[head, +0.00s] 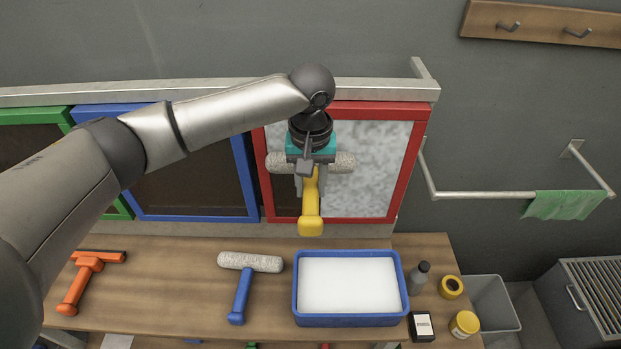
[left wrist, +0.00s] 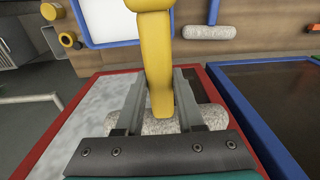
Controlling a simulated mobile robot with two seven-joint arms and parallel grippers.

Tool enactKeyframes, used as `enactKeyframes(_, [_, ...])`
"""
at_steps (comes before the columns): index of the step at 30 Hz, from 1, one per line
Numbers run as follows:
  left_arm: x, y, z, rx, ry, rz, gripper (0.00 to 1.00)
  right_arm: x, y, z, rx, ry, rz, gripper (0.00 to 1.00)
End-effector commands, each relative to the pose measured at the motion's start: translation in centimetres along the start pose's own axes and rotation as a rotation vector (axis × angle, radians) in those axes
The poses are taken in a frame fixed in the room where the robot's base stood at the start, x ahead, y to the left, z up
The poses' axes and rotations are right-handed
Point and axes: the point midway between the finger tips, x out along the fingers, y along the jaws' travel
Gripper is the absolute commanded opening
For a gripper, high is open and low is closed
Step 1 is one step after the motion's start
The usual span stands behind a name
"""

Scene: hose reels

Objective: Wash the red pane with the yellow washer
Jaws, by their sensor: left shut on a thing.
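The red pane (head: 385,165) is a red-framed panel on the wall rail. My left gripper (head: 311,185) is in front of the pane, shut on the yellow handle of the yellow washer (head: 310,215). The washer's grey fleecy roller (head: 344,162) lies level across the pane; I cannot tell whether it touches. In the left wrist view the yellow washer (left wrist: 156,60) stands between the fingers, and the red pane (left wrist: 85,110) shows foam on one side and dark on the other.
A blue pane (head: 190,185) and a green pane (head: 122,208) hang to the left. On the wooden bench are a blue tray (head: 348,321) of white liquid, a blue washer (head: 241,295), an orange squeegee (head: 85,275) and small containers. A towel rail (head: 480,194) is at right.

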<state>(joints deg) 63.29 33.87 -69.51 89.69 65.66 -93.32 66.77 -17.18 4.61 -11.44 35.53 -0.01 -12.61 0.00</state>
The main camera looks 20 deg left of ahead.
Motion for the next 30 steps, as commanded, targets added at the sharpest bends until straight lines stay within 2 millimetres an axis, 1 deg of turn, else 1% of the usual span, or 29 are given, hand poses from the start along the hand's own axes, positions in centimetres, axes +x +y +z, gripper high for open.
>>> enactKeyframes(9, [2.6,-0.1,0.0,-0.004,0.004,0.001,0.00,-0.4,0.0,0.0,0.000,0.000,0.000,0.50])
enactKeyframes(17, [3.5,-0.1,0.1,-0.004,0.005,-0.001,0.00,-0.5,0.0,0.0,0.000,0.000,0.000,0.50])
enactKeyframes(25, [5.8,-0.1,0.3,-0.004,0.002,0.000,0.00,-0.5,0.0,0.0,0.000,0.000,-0.001,0.50])
enactKeyframes(30, [6.5,-0.1,0.3,-0.003,0.005,0.000,0.00,-0.5,0.0,0.0,-0.001,0.000,-0.001,0.50])
